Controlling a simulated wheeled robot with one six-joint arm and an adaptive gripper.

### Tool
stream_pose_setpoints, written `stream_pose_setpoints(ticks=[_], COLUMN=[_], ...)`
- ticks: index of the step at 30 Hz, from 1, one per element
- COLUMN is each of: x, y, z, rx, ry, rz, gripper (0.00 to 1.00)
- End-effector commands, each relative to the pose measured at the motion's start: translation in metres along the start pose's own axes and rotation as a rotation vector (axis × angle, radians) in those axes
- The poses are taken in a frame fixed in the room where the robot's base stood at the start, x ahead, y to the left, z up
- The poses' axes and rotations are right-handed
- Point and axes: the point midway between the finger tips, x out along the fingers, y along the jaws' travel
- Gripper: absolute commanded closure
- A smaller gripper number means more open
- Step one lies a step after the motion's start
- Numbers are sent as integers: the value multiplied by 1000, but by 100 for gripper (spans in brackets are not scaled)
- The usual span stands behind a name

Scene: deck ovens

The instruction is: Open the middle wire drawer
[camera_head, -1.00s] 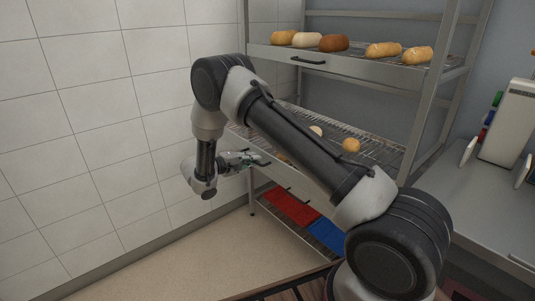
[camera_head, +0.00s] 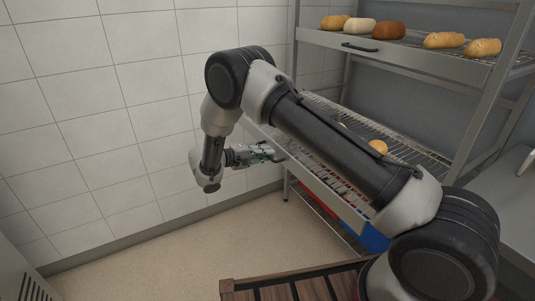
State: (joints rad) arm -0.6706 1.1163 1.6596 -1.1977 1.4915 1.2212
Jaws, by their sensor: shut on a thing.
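The middle wire drawer (camera_head: 331,188) has a grey metal front and a wire floor. It sticks out toward the left, past the front of the rack's top shelf. My gripper (camera_head: 276,158) is at the left part of the drawer front, shut on its dark handle, which is mostly hidden by the fingers. My arm crosses in front of the drawer and hides much of its inside. Round buns (camera_head: 378,147) lie on the drawer, partly hidden by the arm.
The top shelf (camera_head: 419,58) holds several loaves and has a dark handle. Blue (camera_head: 374,238) and red trays lie below the drawer. A tiled wall (camera_head: 110,130) stands left. A wooden slatted surface (camera_head: 290,287) is at the bottom. Floor (camera_head: 190,252) between is clear.

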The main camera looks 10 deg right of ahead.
Motion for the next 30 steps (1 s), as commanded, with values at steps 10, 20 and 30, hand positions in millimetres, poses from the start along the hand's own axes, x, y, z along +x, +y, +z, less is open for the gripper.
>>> stream_pose_setpoints(ticks=[10, 20, 30], x=[0, -7, -77], y=[0, 0, -1], z=[0, -1, -1], rx=[0, 1, 2], ry=[1, 3, 5], rz=[-1, -1, -2], gripper=[68, 68, 68])
